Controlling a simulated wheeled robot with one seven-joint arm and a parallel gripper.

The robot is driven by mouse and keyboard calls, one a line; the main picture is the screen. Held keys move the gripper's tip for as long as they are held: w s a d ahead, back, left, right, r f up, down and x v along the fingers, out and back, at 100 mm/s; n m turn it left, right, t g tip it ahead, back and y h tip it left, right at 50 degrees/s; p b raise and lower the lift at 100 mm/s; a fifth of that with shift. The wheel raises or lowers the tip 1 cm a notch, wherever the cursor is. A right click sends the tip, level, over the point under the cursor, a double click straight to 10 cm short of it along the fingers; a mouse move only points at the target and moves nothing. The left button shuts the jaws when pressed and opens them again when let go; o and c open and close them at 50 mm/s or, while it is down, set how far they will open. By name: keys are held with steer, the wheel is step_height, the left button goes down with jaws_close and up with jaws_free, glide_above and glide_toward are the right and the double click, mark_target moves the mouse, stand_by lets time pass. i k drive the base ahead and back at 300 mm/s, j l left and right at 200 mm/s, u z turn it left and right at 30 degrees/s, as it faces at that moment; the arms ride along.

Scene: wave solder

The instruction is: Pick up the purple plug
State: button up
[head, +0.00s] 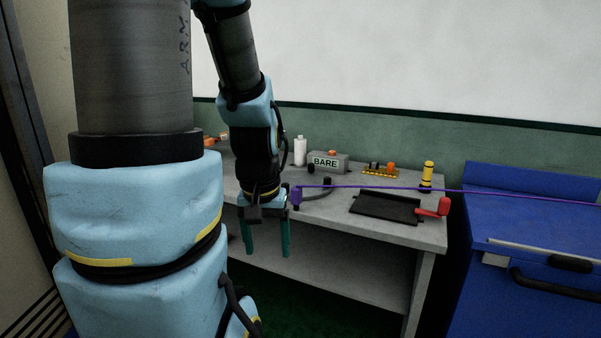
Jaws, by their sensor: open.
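The purple plug (297,199) shows at the front edge of the grey workbench (425,233), just right of my gripper's wrist. A thin purple cable (400,189) runs from its top to the right, across the bench and past the blue cabinet. My gripper (267,253) points down with its two green fingers apart and nothing seen between them. Its fingertips appear lower in the picture than the plug, in front of the bench edge. The gripper is left of the plug; I cannot tell the depth gap between them.
A grey box marked BARE (327,163), a white bottle (300,151), a strip with orange parts (381,170) and a yellow-black cylinder (428,177) stand behind. A black tray (385,207) with a red handle (444,206) lies right. A blue cabinet (530,245) stands beyond the bench.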

mark_target(295, 193)
steer(key=u, duration=1.25)
steer(key=k+l+u, duration=0.2)
steer(key=l+u, duration=0.15)
steer(key=k+l+u, duration=0.35)
steer(key=l, duration=0.2)
steer(key=k+l+u, duration=0.15)
steer(key=l+u, duration=0.15)
steer(key=k+l, duration=0.15)
steer(key=l, duration=0.1)
